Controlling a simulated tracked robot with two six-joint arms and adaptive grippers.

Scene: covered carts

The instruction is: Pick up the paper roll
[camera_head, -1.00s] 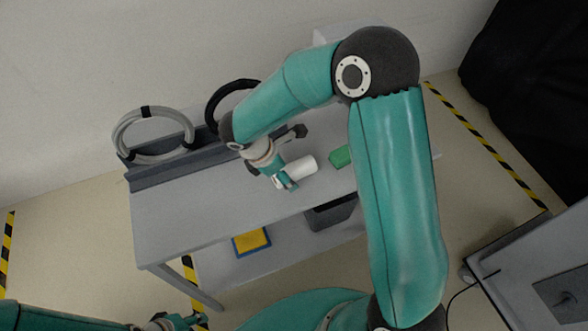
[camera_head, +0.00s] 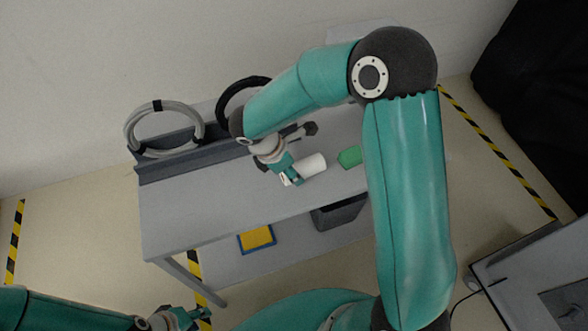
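The white paper roll (camera_head: 314,164) lies on the grey cart top, tilted in the picture. My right gripper (camera_head: 290,176) reaches down from above at the roll's left end. One teal finger crosses in front of the roll and hides part of it. Whether the fingers press on the roll is too small to tell. My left gripper (camera_head: 198,318) is low at the bottom left, in front of the cart and away from the roll. Its fingers look apart, with nothing between them.
A green block (camera_head: 350,157) lies right of the roll, near my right arm. A grey cable coil (camera_head: 133,131) and a black coil (camera_head: 221,101) stand at the cart's back. A yellow-blue item (camera_head: 257,238) and a dark bin (camera_head: 340,215) sit below. The cart top's left is clear.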

